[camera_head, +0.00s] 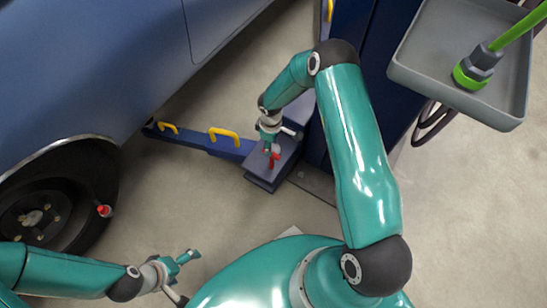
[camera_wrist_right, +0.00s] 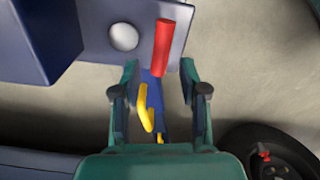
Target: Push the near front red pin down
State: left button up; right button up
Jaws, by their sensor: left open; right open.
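The red pin (camera_head: 276,158) stands on the dark blue lift arm (camera_head: 263,180) near the foot of the blue post. In the right wrist view the red pin (camera_wrist_right: 162,46) shows just past the fingertips, a little right of the middle of the gap. My right gripper (camera_head: 268,147) is over the lift arm close to the pin, open and empty; its two fingers also show in the right wrist view (camera_wrist_right: 158,85). Whether a finger touches the pin I cannot tell. My left gripper (camera_head: 184,274) is open and empty over the floor at lower left, well away from the pin.
The blue car (camera_head: 90,60) with its wheel (camera_head: 35,215) fills the left; a red piece (camera_head: 104,211) shows at the wheel. Yellow handles (camera_head: 224,135) rise from the lift arm. A grey tray (camera_head: 425,70) with a green-ended tool (camera_head: 478,68) is at upper right. A pale knob (camera_wrist_right: 124,37) sits beside the pin.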

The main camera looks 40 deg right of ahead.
aim_at(271, 158)
notch_tip(271, 158, down, 10)
jog(key=shift+f+b, duration=0.1)
jog(key=shift+b, duration=1)
grip_shut()
